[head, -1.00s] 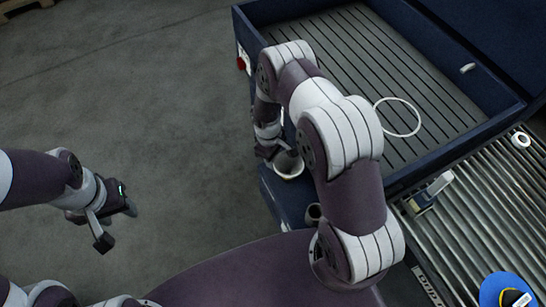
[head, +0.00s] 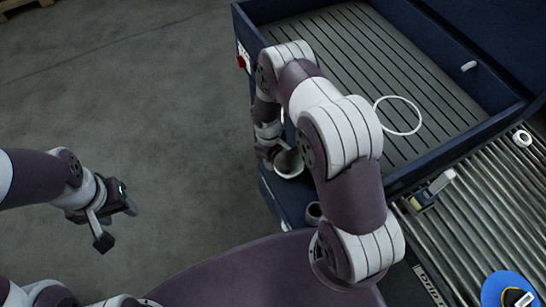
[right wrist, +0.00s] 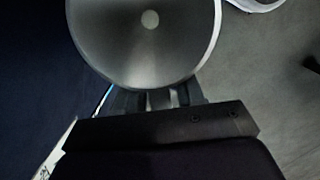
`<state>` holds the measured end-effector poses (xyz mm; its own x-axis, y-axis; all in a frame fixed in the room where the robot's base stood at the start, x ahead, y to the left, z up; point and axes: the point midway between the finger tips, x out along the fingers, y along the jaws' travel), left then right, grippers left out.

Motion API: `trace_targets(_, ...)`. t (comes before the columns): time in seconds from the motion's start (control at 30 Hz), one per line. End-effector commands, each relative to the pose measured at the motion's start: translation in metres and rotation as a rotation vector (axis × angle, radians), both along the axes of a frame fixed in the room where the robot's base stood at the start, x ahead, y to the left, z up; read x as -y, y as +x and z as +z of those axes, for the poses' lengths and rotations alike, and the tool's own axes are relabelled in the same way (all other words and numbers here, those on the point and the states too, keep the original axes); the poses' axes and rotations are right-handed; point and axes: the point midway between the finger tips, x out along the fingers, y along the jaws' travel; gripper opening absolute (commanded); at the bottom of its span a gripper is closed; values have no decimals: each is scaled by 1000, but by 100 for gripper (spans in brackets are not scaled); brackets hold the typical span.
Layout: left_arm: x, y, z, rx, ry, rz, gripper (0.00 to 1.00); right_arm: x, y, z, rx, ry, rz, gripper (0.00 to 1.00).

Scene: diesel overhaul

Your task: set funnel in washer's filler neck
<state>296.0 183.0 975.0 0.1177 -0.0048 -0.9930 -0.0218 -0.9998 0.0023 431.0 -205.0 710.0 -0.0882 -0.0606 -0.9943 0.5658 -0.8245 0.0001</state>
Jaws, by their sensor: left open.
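The funnel (head: 289,165), a grey cone with a pale rim, is at the near left side of the navy washer (head: 395,178), partly behind my right arm. In the right wrist view the funnel's wide mouth (right wrist: 145,35) faces the camera, with a small pale hole in its middle. My right gripper (head: 275,150) is at the funnel; its fingers (right wrist: 150,100) show just under the rim and appear shut on it. My left gripper (head: 118,222) is open and empty over the floor.
A white ring (head: 398,115) lies on the washer's slatted basin. A roller conveyor (head: 470,215) at the right carries a white roll (head: 522,138), a small beige-and-blue item (head: 432,190) and a blue round item (head: 507,288).

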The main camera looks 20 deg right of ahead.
Motion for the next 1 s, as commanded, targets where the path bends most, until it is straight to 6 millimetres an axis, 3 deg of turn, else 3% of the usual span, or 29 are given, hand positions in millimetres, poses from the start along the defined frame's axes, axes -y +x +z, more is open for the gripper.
trace_targets(0.37, 0, 0, 0, 0, 0, 0, 47, 0, 1, 5, 1, 0, 0, 53)
trace_targets(0.47, 0, 0, 0, 0, 0, 0, 47, -1, 3, 22, 3, -1, 0, 53)
trace_targets(0.8, 0, 0, -2, 0, 0, 0, 47, -7, 10, 107, 2, 0, 0, 53)
trace_targets(1.0, 0, 0, -2, 0, 0, 0, 47, -8, 11, 126, 0, 0, 1, 53)
